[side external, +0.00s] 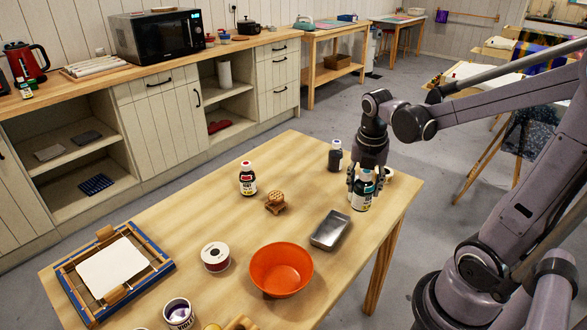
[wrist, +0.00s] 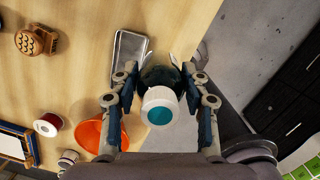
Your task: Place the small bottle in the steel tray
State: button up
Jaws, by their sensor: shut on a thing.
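My gripper (side external: 362,184) is shut on a dark bottle (side external: 361,199) with a pale and teal label. In the wrist view my gripper (wrist: 161,82) has a finger on each side of this bottle, and its white cap with a teal top (wrist: 159,113) faces the camera. The bottle looks upright near the table's right edge; I cannot tell whether its base touches the table. The steel tray (side external: 331,230) is shallow, rectangular and looks empty. It lies left of and nearer than the bottle in the side view; the wrist view shows it too (wrist: 130,47).
An orange bowl (side external: 281,270) stands close left of the tray. A red-capped bottle (side external: 248,179), a carved wooden block (side external: 276,202), a dark bottle (side external: 335,155), a white-and-red tin (side external: 215,257) and a blue-edged frame (side external: 110,272) share the table.

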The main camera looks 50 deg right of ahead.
jog(key=shift+w+a+f, duration=0.8)
jog(key=shift+w+f, duration=0.05)
jog(key=shift+f, duration=0.55)
jog(key=shift+w+a+f, duration=0.85)
jog(key=shift+f, duration=0.5)
jog(key=shift+w+a+f, duration=0.8)
jog(key=shift+w+f, duration=0.05)
jog(key=shift+f, duration=0.55)
jog(key=shift+f, duration=0.15)
jog(key=o, duration=1.3)
jog(key=shift+o, duration=0.2)
notch_tip(320, 180, up, 12)
jog(key=a, duration=0.2)
jog(key=s+a+r+m+t, duration=0.1)
jog(key=s+a+m+t, duration=0.1)
jog(key=m, duration=0.9)
jog(key=s+a+m+t+y, duration=0.1)
jog(key=a+m+t, duration=0.3)
jog(key=m, duration=0.7)
jog(key=shift+s+a+r+m+y, duration=0.3)
jog(key=shift+s+a+r, duration=0.15)
jog(key=shift+a, duration=0.3)
